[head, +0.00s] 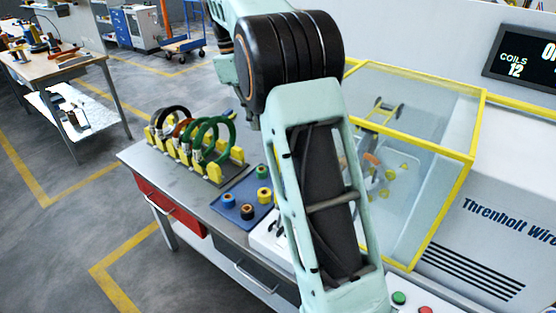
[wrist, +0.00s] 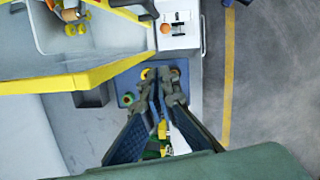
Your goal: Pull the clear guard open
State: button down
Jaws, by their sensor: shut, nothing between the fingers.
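The clear guard (head: 478,125) is a see-through box with a yellow frame on the machine at the right of the head view. Its panels look in place around the work area, though my arm covers its left side. In the wrist view a yellow frame bar of the guard (wrist: 95,76) crosses the upper left. My gripper (wrist: 158,76) is shut and empty, its fingertips close to the right end of that bar. I cannot tell whether they touch it. In the head view the gripper is hidden behind my arm.
A blue mat (head: 233,204) with several tape rolls lies left of my arm. A rack of coils (head: 213,170) stands behind it on the bench (head: 140,156). Green and red buttons (head: 399,298) sit at the front of the machine. Open floor (head: 60,240) lies left.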

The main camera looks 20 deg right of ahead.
aim_at(390, 212)
jog(key=s+d+f, duration=0.2)
jog(key=f, duration=0.3)
jog(key=s+d+f, duration=0.3)
jog(key=f, duration=0.3)
jog(key=shift+s+g, duration=0.2)
jog(key=shift+g, duration=0.2)
jog(key=shift+d, duration=0.15)
jog(key=s+d, duration=0.5)
jog(key=s, duration=0.3)
jog(key=s+d+b, duration=0.1)
jog(key=s+d, duration=0.4)
jog(key=s, duration=0.3)
jog(key=s+d+b, duration=0.1)
jog(key=s+d, duration=0.5)
jog(key=s, duration=0.2)
jog(key=shift+w, duration=0.1)
